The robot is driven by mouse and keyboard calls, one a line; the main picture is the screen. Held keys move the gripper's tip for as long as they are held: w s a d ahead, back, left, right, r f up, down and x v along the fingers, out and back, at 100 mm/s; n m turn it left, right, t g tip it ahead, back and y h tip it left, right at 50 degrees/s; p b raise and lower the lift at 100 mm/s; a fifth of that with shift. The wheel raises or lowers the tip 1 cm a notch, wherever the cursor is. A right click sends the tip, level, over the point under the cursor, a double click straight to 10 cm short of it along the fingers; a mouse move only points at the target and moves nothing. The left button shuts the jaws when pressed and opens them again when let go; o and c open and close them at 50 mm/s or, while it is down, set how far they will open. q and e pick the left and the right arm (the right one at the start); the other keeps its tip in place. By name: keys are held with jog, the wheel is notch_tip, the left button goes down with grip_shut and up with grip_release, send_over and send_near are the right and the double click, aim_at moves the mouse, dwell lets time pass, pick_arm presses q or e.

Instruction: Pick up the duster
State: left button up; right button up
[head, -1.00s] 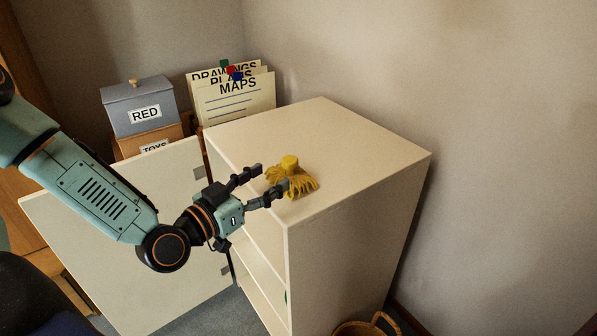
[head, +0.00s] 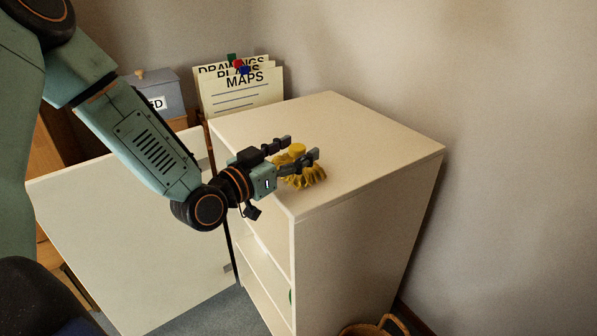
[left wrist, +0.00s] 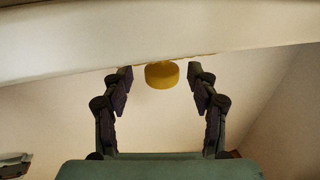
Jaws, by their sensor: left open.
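The yellow duster (head: 306,177) lies on the cabinet's white top near its front left edge, its strands spread out and its round knob upright. In the left wrist view the yellow knob (left wrist: 161,75) shows between the fingertips, a little beyond them. My left gripper (head: 302,148) is open, with one finger on each side of the knob in the head view. The near finger hides part of the duster. The left wrist view shows my left gripper (left wrist: 160,74) with its fingers apart and a gap beside the knob. My right gripper is not in view.
The white cabinet (head: 370,125) has an open door (head: 130,230) on its left and open shelves in front. Behind stand folders marked DRAWINGS, PLANS and MAPS (head: 240,95) and a grey lidded box (head: 155,85). A wicker basket (head: 375,328) is at the floor. The cabinet top's back is clear.

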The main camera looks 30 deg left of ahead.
aim_at(296, 147)
pick_arm(q)
jog(key=shift+w+d, duration=0.1)
jog(key=shift+w, duration=0.25)
jog(key=shift+r, duration=0.1)
jog(key=shift+w, duration=0.1)
jog(key=shift+c, duration=0.8)
grip_shut()
notch_tip(296, 147, up, 10)
jog(key=p, duration=0.4)
jog(key=shift+p, duration=0.3)
